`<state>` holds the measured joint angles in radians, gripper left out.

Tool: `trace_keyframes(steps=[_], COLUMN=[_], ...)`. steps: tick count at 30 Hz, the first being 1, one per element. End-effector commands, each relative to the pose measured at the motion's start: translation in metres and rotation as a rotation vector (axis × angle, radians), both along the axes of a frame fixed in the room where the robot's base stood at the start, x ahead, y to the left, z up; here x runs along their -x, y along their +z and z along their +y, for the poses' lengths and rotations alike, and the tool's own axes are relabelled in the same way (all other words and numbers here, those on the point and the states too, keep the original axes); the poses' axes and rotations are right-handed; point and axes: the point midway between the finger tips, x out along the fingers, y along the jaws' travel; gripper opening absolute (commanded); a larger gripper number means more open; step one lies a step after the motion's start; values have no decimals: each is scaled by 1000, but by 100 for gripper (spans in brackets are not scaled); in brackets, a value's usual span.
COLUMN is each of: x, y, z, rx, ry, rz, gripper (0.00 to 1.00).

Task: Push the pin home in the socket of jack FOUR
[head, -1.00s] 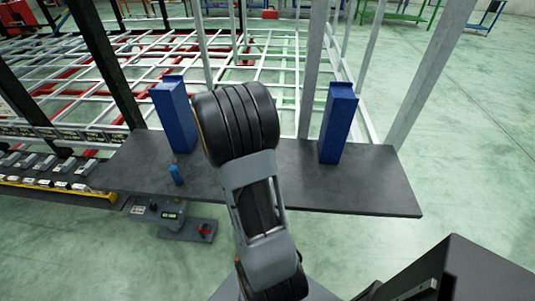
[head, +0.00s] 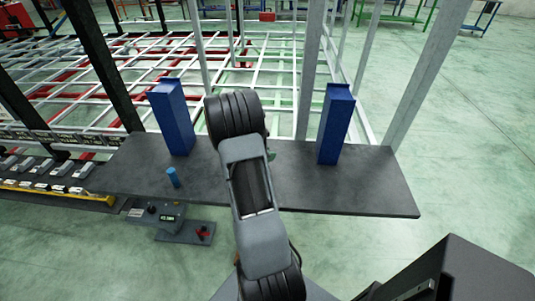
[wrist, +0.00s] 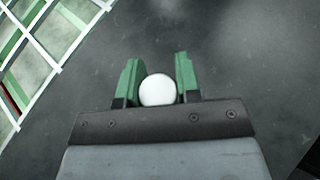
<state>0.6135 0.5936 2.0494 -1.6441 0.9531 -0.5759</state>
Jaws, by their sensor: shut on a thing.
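My gripper (wrist: 159,88) has two green fingers, shut on a white round-ended thing (wrist: 158,90) in the wrist view. It may be the pin, but only its round end shows. The dark shelf (wrist: 225,55) lies behind the fingers in that view. In the head view my arm hides most of the gripper above the shelf (head: 340,190); only a bit of green shows at its right side. I cannot make out jack FOUR or its socket in either view.
Two tall blue blocks (head: 172,118) (head: 336,125) stand on the shelf, left and right of my arm. A small blue cylinder (head: 173,178) stands at the left front. Below the shelf are a display unit (head: 168,217) and a red-handled device (head: 203,232). A grey post (head: 312,75) rises behind.

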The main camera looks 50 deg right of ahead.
Motion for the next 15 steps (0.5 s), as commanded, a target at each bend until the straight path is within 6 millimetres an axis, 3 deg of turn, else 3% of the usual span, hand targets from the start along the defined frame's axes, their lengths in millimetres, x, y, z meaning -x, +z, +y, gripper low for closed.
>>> trace_keyframes(steps=[11, 12, 15], x=[0, 0, 0], y=[-5, -3, -3], z=[0, 0, 0], rx=[1, 0, 0], ry=[0, 0, 0], rz=[-1, -1, 0], gripper=[0, 35, 45])
